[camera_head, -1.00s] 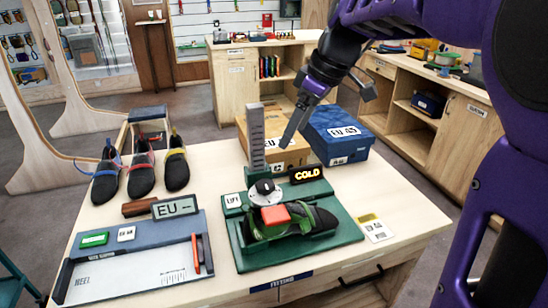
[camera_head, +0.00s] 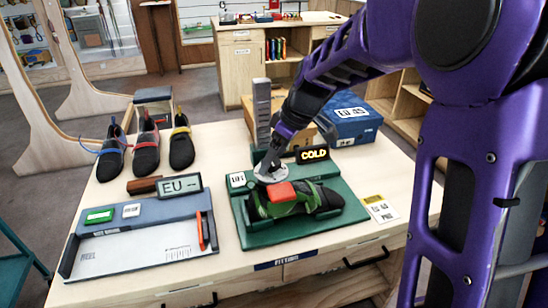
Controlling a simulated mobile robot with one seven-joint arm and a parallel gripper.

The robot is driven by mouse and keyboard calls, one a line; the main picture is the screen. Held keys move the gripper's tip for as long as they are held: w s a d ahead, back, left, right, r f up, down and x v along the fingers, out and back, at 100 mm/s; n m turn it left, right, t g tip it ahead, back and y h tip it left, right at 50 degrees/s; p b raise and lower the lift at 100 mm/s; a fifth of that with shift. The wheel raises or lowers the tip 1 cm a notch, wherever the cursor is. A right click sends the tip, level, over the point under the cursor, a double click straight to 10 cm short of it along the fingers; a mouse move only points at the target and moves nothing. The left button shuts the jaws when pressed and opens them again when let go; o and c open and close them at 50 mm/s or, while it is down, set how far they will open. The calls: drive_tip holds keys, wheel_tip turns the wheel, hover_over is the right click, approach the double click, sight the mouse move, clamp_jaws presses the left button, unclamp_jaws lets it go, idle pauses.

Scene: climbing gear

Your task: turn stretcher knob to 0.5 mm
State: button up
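The green shoe stretcher (camera_head: 330,218) sits at the front right of the bench, with a green and black climbing shoe (camera_head: 325,198) and a red-orange block (camera_head: 281,192) on it. Its round pale dial knob (camera_head: 262,178) is at the back left of the stretcher, partly hidden by my gripper. My gripper (camera_head: 271,166) points down right at the knob, from above and behind. I cannot tell whether its fingers touch or grip the knob. The dial marks are too small to read. A display (camera_head: 312,154) behind it reads "COLD".
A grey scale column (camera_head: 262,110) and shoe boxes (camera_head: 345,120) stand behind the stretcher. A foot-measuring board (camera_head: 135,250) with an "EU –" display (camera_head: 180,186) lies at left, below several shoes (camera_head: 146,150). A label card (camera_head: 381,208) lies at right.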

drive_tip(key=shift+f, duration=0.1)
drive_tip(key=c, duration=1.4)
drive_tip(key=m, duration=0.2)
drive_tip(key=m+t+h, duration=0.1)
drive_tip(key=m, duration=0.1)
drive_tip(key=shift+s+a+m, duration=0.15)
drive_tip(key=shift+a+m, duration=0.05)
drive_tip(key=shift+m, duration=0.2)
drive_tip(key=m, duration=0.2)
drive_tip(key=m+t+h, duration=0.1)
drive_tip(key=m, duration=0.1)
drive_tip(key=shift+a+m+h, duration=0.15)
drive_tip(key=shift+m+h, duration=0.15)
drive_tip(key=m+h+b, duration=0.1)
drive_tip(key=m, duration=0.1)
drive_tip(key=m+b, duration=0.1)
drive_tip(key=m, duration=0.1)
drive_tip(key=shift+a+f+h, duration=0.15)
drive_tip(key=shift+h, duration=0.25)
drive_tip(key=shift+m+h+b, duration=0.7)
drive_tip(key=shift+m+b, duration=0.2)
drive_tip(key=shift+m, duration=1.2)
